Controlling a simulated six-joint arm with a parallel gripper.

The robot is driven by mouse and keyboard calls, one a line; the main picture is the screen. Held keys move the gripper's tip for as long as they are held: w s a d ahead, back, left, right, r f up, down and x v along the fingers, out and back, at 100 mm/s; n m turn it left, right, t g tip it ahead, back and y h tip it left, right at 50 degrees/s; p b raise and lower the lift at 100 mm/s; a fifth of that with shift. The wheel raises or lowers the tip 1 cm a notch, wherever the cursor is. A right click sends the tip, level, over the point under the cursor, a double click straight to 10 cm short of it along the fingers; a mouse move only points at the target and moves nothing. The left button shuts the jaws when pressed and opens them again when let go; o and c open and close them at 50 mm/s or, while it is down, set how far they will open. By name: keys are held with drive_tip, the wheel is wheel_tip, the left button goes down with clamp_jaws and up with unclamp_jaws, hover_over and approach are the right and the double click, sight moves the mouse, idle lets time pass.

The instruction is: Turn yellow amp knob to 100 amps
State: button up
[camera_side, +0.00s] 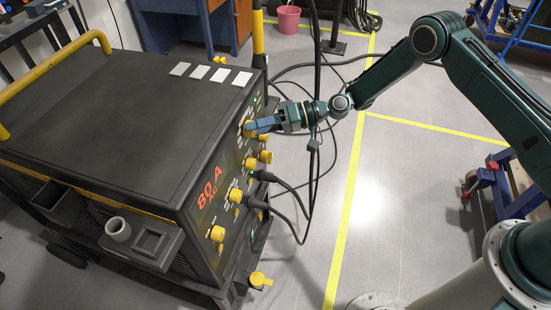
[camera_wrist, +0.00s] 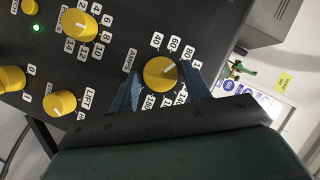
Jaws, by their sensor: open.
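The yellow amp knob (camera_wrist: 158,74) sits on the dark panel beside the AMPS label in the wrist view.
Other yellow knobs are close by, including a numbered one (camera_wrist: 80,25) and one by the LIFT label (camera_wrist: 60,103). Black cables (camera_side: 290,190) plug into the panel below and hang in front of it. The floor (camera_side: 400,180) to the right is mostly clear.

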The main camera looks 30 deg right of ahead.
drive_tip(key=c, duration=0.7)
drive_tip(key=shift+f+m+y, duration=0.15)
drive_tip(key=shift+m+y, duration=0.55)
drive_tip(key=shift+m, duration=0.45)
drive_tip(key=shift+f+m+y, duration=0.1)
drive_tip(key=shift+m+y, duration=0.6)
drive_tip(key=shift+m, duration=0.45)
drive_tip(key=o, duration=0.7)
